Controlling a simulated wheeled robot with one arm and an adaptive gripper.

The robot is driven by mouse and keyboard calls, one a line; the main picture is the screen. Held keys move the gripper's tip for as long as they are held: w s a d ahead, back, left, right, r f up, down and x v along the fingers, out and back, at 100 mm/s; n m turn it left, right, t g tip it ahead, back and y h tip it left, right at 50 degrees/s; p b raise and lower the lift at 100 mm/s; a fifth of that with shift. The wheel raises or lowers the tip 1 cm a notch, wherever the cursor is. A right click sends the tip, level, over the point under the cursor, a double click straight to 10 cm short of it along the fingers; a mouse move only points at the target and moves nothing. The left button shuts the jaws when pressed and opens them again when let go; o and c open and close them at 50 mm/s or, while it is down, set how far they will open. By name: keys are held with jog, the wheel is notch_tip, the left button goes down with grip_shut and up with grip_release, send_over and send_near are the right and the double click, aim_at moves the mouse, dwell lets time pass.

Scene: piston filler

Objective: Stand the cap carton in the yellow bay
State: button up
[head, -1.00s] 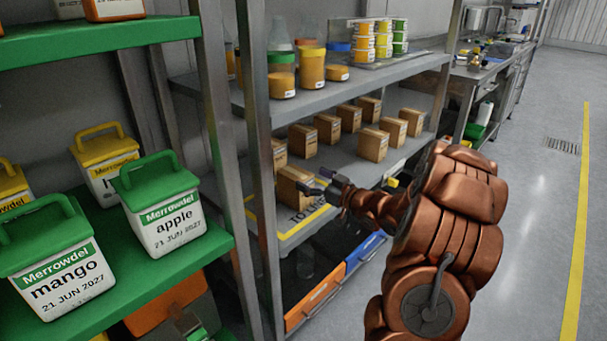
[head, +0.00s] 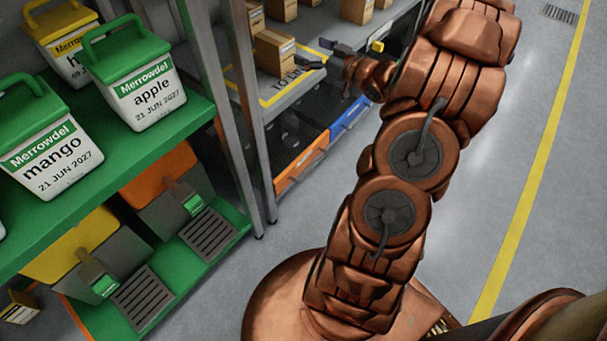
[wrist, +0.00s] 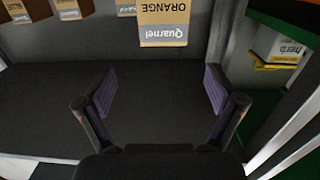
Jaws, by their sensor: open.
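A brown carton (head: 274,54) with a pale label stands upright on the grey shelf, at the yellow-outlined bay (head: 268,101) marked with dark lettering. My gripper (head: 322,53) is open and empty just right of this carton. In the wrist view, my gripper (wrist: 160,104) shows both dark finger pads wide apart with bare shelf between them.
More brown cartons (head: 283,9) stand farther back on the same shelf. An orange bin (head: 300,164) and a blue bin (head: 350,117) sit below. A grey rack post (head: 246,95) and a green shelf (head: 120,150) with tubs are at left. The floor at right is clear.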

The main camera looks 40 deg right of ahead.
aim_at(292, 52)
jog(key=w+g+h, duration=0.1)
jog(key=w+f+g+h, duration=0.1)
jog(key=w+h, duration=0.1)
jog(key=shift+a+f+g, duration=0.25)
jog(key=shift+a+g, duration=0.05)
jog(key=shift+g, duration=0.1)
jog(key=shift+a+f+m+g+h, duration=0.1)
jog(key=shift+f+m+g+h, duration=0.15)
jog(key=shift+g+h, duration=0.3)
jog(key=shift+s+a+m+g+h, duration=0.2)
jog(key=shift+a+m+g+h, duration=0.05)
jog(key=shift+g+h, duration=0.2)
jog(key=s+a+g, duration=0.5)
jog(key=s+a, duration=0.5)
jog(key=s, duration=0.3)
jog(key=s+a+g+y, duration=0.1)
jog(key=s+a+g, duration=0.4)
jog(key=s+a, duration=0.4)
jog(key=s+a+m+g, duration=0.1)
jog(key=s+a+g, duration=0.4)
jog(key=s+a, duration=0.5)
jog(key=s, duration=0.6)
jog(key=shift+s+a+r+g+y, duration=0.25)
jog(key=shift+s+a+g+y, duration=0.05)
jog(key=shift+s+a+g, duration=0.1)
